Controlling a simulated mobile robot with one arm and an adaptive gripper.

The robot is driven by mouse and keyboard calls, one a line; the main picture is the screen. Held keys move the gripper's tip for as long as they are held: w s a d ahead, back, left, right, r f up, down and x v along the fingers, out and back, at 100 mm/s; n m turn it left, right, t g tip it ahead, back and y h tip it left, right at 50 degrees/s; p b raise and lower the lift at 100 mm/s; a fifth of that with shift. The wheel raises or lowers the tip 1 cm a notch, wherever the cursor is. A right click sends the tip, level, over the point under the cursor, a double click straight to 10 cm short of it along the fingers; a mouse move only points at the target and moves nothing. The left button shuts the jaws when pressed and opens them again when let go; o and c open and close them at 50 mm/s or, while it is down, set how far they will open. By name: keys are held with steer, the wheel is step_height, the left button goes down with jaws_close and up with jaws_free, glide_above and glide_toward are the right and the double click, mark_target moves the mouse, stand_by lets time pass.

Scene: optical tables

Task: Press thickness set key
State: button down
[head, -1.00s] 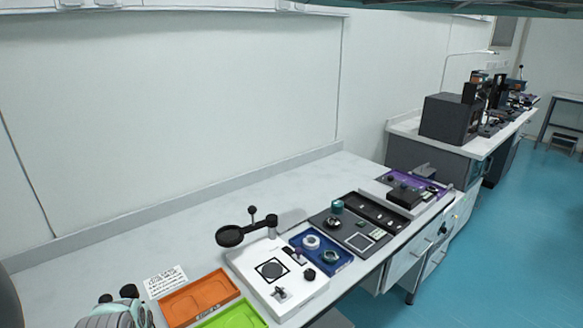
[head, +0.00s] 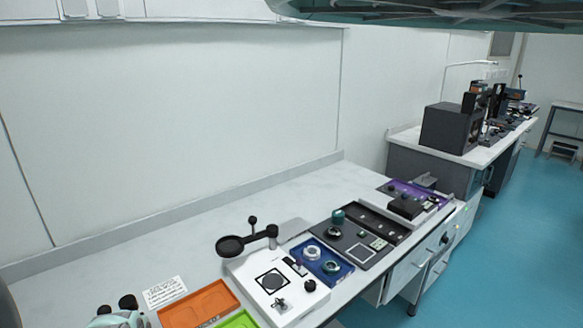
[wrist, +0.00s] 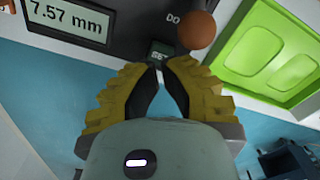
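The set key (wrist: 161,54) is a small dark square key with pale "SET" lettering, on a dark panel in the wrist view. A display (wrist: 68,22) on the same panel reads 7.57 mm. My gripper (wrist: 160,70) has yellow fingers with dark inner pads, and its tips are together, with nothing seen between them. The tips are right at the near edge of the key and cover part of it. I cannot tell whether they touch it. The head view does not clearly show the key or the display.
A brown ball-shaped knob (wrist: 196,30) sits just right of the key. A green tray (wrist: 231,76) lies further right. In the head view, an orange tray (head: 160,316), a white instrument board (head: 254,291) and a blue tray (head: 340,279) line the bench.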

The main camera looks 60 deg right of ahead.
steer(key=shift+f+b, duration=1.7)
steer(key=shift+b, duration=0.1)
stand_by(0.9)
steer(key=shift+r, duration=0.1)
steer(key=shift+r+p, duration=1.7)
steer(key=shift+r, duration=2.25)
